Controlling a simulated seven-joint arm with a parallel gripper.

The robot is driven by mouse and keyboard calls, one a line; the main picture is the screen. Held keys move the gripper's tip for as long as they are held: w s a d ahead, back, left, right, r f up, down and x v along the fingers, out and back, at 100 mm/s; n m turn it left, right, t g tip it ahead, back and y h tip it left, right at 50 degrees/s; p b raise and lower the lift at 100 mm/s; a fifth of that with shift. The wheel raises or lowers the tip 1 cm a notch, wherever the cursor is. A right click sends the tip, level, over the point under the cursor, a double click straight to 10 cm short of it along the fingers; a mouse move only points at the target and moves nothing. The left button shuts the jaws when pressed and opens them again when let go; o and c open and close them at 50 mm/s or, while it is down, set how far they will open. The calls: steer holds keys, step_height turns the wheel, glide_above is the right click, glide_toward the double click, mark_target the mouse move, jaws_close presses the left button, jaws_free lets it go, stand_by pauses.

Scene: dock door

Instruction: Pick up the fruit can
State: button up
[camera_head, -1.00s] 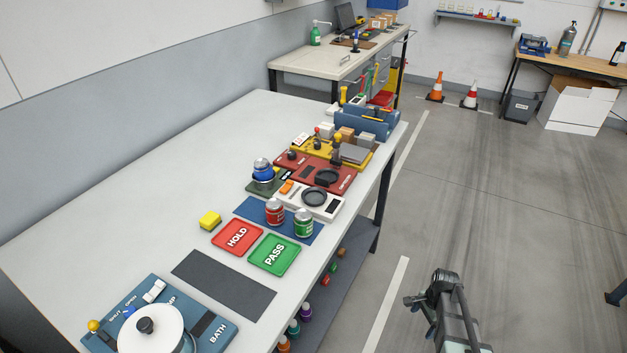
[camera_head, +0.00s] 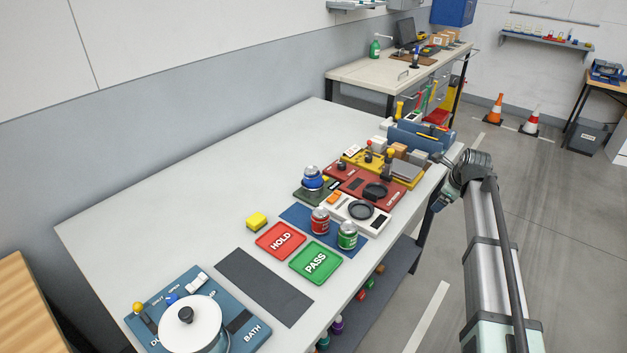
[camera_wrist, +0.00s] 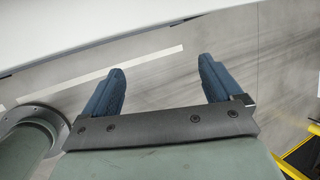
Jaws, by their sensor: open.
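A red can (camera_head: 320,220) and a green can (camera_head: 347,235) stand upright and close together on a blue mat (camera_head: 295,214) on the long table. A blue can (camera_head: 312,178) sits on a dark green stand behind them. The labels are too small to tell which is the fruit can. My gripper (camera_wrist: 162,75) is open and empty in the wrist view, its two blue fingers wide apart over the floor by the table's edge. In the head view my gripper (camera_head: 438,204) is beside the table's right edge, well apart from the cans.
A white scale (camera_head: 355,215) and several stations stand behind.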

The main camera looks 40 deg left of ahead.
steer(key=a+r+m, duration=0.1)
steer(key=a+r, duration=0.5)
steer(key=r, duration=0.3)
step_height(320, 180, up, 9)
steer(key=n+g+y, duration=0.1)
steer(key=n+g, duration=0.2)
steer(key=g, duration=0.1)
glide_above(314, 170)
steer(key=d, duration=0.5)
steer(key=x, duration=1.3)
steer(key=shift+s+a+f, duration=0.15)
steer(key=shift+a+f, duration=0.05)
steer(key=shift+f, duration=0.05)
steer(key=c, duration=1.3)
